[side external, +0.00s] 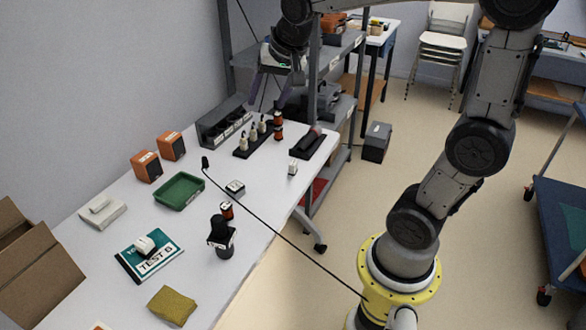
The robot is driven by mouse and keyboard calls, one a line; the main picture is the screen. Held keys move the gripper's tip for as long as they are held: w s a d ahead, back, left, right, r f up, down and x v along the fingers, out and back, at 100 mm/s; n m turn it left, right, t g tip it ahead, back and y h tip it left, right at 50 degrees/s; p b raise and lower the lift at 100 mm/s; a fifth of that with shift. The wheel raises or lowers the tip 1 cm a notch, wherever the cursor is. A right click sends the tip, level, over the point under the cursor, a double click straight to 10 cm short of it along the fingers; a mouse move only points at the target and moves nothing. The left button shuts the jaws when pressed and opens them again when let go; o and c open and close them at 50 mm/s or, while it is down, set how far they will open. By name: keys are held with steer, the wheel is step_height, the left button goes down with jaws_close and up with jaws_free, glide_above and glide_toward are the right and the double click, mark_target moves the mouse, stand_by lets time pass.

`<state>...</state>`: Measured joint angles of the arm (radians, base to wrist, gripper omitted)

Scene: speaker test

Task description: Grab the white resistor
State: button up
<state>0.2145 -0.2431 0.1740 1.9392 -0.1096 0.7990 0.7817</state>
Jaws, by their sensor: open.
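A small white block (293,168), which may be the white resistor, sits near the table's right edge. Another white piece (144,244) lies on the green "TEST 6" booklet (128,262). Several whitish upright parts (243,143) stand in a black rack (240,154) towards the back; I cannot tell which of these pieces is the resistor. My gripper (265,104) is open above the back of the table, over the area of the rack, pointing down. It appears empty and apart from the white block.
A green tray (179,203), orange-and-black speakers (146,166), a dark upright device (222,238), a yellow sponge (172,306) and a cardboard box (40,275) stand on the white table. A black holder (307,144) lies right of the rack. Shelving (340,125) stands close behind. A microphone-like rod (270,230) crosses the table.

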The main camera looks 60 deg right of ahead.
steer(key=w+d+f+m+g, duration=0.2)
steer(key=w+d+f+m, duration=0.3)
steer(key=d+f, duration=0.5)
steer(key=g, duration=0.3)
glide_toward(293, 163)
steer(key=shift+m, duration=0.4)
steer(key=f, duration=0.1)
steer(key=d+f, duration=0.1)
steer(key=f, duration=0.3)
steer(key=shift+d+f, duration=0.1)
steer(key=shift+d, duration=0.2)
steer(key=shift+w+d+f, duration=0.1)
steer(key=shift+d+f, duration=0.05)
steer(key=shift+f, duration=1.4)
steer(key=shift+w+d+f, duration=0.1)
steer(key=shift+f, duration=1.4)
jaws_close()
